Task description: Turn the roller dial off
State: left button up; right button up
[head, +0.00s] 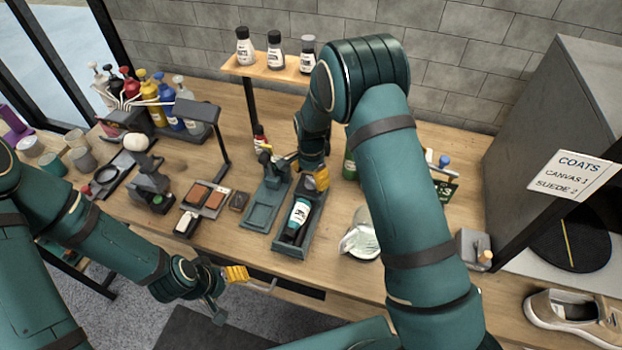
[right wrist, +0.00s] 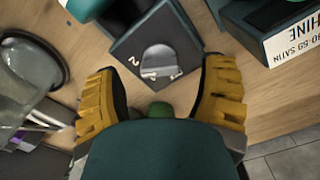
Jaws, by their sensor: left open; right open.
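A grey rounded dial (right wrist: 160,62) sits on a dark plate with pale digits, one reading 2, in the right wrist view. My right gripper (right wrist: 160,88) is open, its yellow fingers apart on either side of the view below the dial, with nothing held between them. A small green rounded shape shows between the finger bases. In the head view my right gripper (head: 315,180) hangs over the bench near the dark tray (head: 287,249); I cannot make out the dial there. My left gripper (head: 236,274) is open and empty at the bench's front edge.
A glass jar (head: 360,240) stands to the right. A white-labelled box (right wrist: 290,40) is beside the dial. Several pump bottles stand back left.

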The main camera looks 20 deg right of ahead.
jog(key=shift+f, duration=0.7)
jog(key=c, duration=1.2)
